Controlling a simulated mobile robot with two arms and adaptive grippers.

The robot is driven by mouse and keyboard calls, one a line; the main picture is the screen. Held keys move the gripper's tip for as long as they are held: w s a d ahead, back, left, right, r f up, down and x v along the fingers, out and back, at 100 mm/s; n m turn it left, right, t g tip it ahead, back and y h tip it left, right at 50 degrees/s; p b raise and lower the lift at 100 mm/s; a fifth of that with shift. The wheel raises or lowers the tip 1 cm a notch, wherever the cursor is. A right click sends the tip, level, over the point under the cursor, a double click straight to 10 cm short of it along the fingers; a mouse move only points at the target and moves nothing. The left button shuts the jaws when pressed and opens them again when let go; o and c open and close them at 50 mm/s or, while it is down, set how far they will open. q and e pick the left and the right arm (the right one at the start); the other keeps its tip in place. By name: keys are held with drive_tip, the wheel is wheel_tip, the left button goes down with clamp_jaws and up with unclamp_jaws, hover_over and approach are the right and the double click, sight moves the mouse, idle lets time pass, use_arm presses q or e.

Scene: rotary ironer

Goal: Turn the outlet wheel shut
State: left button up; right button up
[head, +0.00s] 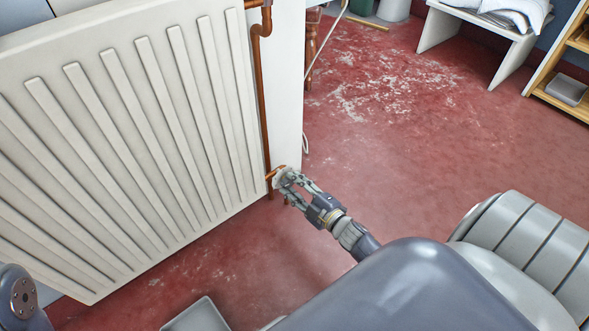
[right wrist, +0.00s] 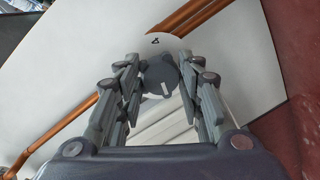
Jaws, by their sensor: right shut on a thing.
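The white radiator (head: 130,140) fills the left of the head view. Copper pipe (head: 265,110) runs down beside its right edge to the lower corner. My right gripper (head: 284,178) is at that corner, its fingers around the outlet wheel, which they mostly hide in the head view. In the right wrist view the wheel (right wrist: 158,70) is a dark grey disc with a pale mark near its lower edge. The gripper's two fingers (right wrist: 160,85) close on it from either side. A white plate (right wrist: 150,44) with a small black mark shows behind it. My left gripper is out of sight.
A white wall edge or post (head: 287,90) stands close beside the pipe and wheel. The worn red floor (head: 400,140) is open to the right. A white bench (head: 480,32) with folded cloth and a wooden shelf (head: 565,75) stand at the far right.

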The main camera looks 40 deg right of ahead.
drive_tip(key=n, duration=0.4)
drive_tip(key=shift+h, duration=0.3)
drive_tip(key=n+b, duration=0.1)
drive_tip(key=n, duration=0.3)
drive_tip(key=shift+a+r+h, duration=0.1)
drive_tip(key=shift+r+h, duration=0.05)
drive_tip(key=shift+h, duration=0.15)
drive_tip(key=shift+n, duration=0.4)
drive_tip(key=o, duration=1.1)
drive_tip(key=shift+c, duration=0.2)
drive_tip(key=s+r, duration=0.1)
drive_tip(key=s, duration=1.1)
